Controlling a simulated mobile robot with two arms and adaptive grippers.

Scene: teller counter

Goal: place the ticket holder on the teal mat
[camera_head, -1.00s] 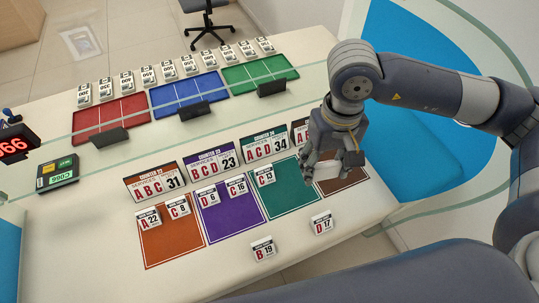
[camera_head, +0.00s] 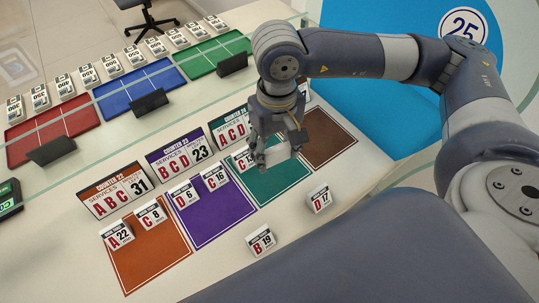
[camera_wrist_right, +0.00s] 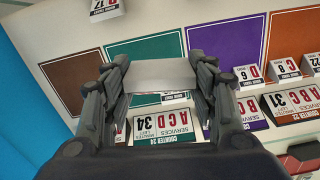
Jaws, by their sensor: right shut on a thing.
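My right gripper (camera_head: 274,150) is shut on a pale ticket holder (camera_head: 280,154). In the right wrist view the ticket holder (camera_wrist_right: 161,76) spans the space between the fingers, its face plain white. It overlaps the far part of the teal mat (camera_head: 277,187) in the head view; I cannot tell the exact height between them. The teal mat (camera_wrist_right: 143,47) also shows in the wrist view. Ticket C 13 (camera_head: 241,160) stands at the mat's far left corner, partly hidden by my gripper. My left gripper is not in view.
The purple mat (camera_head: 217,215) lies left of the teal one, the brown mat (camera_head: 327,140) right. Counter signs (camera_head: 180,155) stand behind. Tickets D 17 (camera_head: 319,199) and B 19 (camera_head: 261,241) stand on bare counter in front. The teal mat's near part is clear.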

